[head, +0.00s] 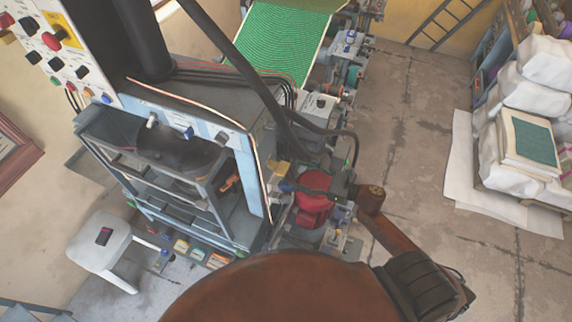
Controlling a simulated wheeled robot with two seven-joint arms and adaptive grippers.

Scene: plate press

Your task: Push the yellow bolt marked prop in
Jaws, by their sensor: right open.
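A small yellow part (278,170), which looks like the yellow bolt, is on the right side of the grey-blue press (262,140). Its marking is too small to read, and I cannot tell how far it stands out. My right arm comes in from the lower right and reaches left towards the press side. My right gripper (296,188) is dark and small here, in front of a red machine part (313,207). It is open and close to the yellow part; I cannot tell whether they touch. My left gripper is not in view.
Black hoses hang down over the press side. A control panel (62,60) with knobs is at upper left. A white stool (100,245) stands at lower left. A green belt (280,40) runs at the top. White sacks (535,95) stand at right, with open floor (415,130) between.

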